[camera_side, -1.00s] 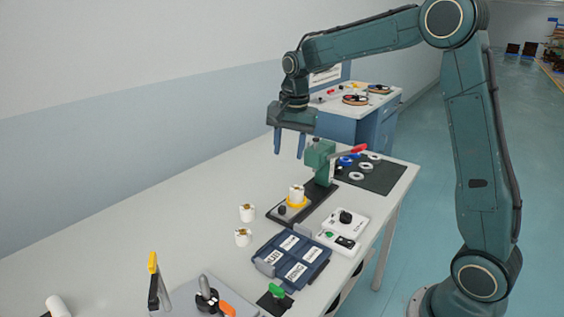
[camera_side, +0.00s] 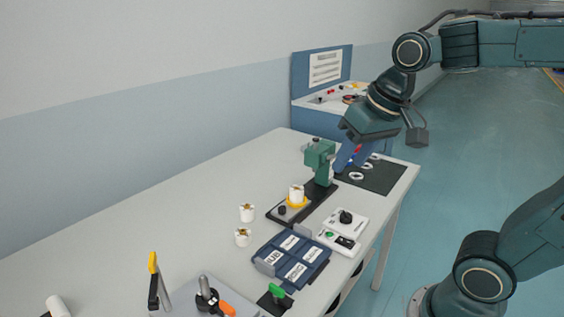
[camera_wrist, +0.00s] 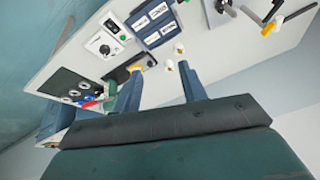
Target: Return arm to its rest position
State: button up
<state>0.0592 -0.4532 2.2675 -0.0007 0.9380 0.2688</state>
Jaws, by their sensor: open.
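My gripper (camera_side: 350,158) is open with nothing between its fingers. In the side view it hangs above the far right end of the white table (camera_side: 190,205), tilted, in front of the dark mat and just right of the green press (camera_side: 320,154). In the wrist view my gripper (camera_wrist: 162,88) shows two blue fingers spread apart, with the table beyond them. The gripper hides part of the press's red handle and some of the mat.
A white piece with a yellow ring (camera_side: 297,195) sits on the press base. Two white pieces (camera_side: 247,212) stand nearby. A labelled blue tray (camera_side: 276,253), a control box (camera_side: 346,222) and a dark mat (camera_side: 385,178) with white rings line the right side. The left table is largely clear.

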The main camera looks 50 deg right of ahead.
jog(key=s+a+f+n+t, duration=0.1)
jog(key=s+f+n, duration=0.1)
jog(key=s, duration=0.5)
jog(key=shift+s+a+f+n, duration=0.2)
jog(key=shift+a+f+n, duration=0.1)
jog(key=shift+n, duration=0.6)
